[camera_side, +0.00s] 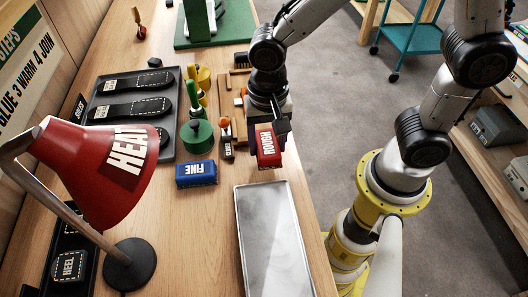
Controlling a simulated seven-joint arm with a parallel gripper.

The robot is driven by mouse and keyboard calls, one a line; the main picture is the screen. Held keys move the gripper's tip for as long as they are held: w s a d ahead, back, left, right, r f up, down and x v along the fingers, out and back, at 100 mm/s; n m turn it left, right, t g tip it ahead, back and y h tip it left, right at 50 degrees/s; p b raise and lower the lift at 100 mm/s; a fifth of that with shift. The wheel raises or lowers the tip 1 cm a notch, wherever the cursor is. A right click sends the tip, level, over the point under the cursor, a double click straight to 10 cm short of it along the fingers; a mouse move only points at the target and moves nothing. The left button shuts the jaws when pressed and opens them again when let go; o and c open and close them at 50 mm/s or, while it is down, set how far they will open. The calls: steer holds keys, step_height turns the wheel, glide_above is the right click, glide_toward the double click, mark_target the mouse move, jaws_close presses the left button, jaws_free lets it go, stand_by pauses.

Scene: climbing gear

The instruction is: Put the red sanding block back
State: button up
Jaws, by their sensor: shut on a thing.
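The red sanding block (267,150), with white "ROUGH" lettering, is held by my gripper (268,128) above the right side of the bench. My gripper is shut on it from above; the fingers are mostly hidden by the wrist and the block. A blue sanding block (196,174) marked "FINE" lies on the bench to the left of the red one. A small dark label (228,149) stands between the two blocks, beside a wooden rack (236,113).
A shallow metal tray (241,236) lies in front of my gripper. A red heat lamp (107,166) stands at left. A black sole tray (99,98), green-based tools (196,136) and an orange-topped tool (224,122) are behind. Bare wood shows around the blue block.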

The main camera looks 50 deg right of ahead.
mark_target(264, 155)
steer(key=shift+w+a+f, duration=0.1)
steer(key=shift+w+f, duration=0.05)
steer(key=shift+f, duration=0.1)
steer(key=shift+w+a+f, duration=0.1)
steer(key=shift+w+f, duration=0.05)
steer(key=shift+f, duration=1.55)
steer(key=shift+f, duration=0.1)
steer(key=o, duration=1.2)
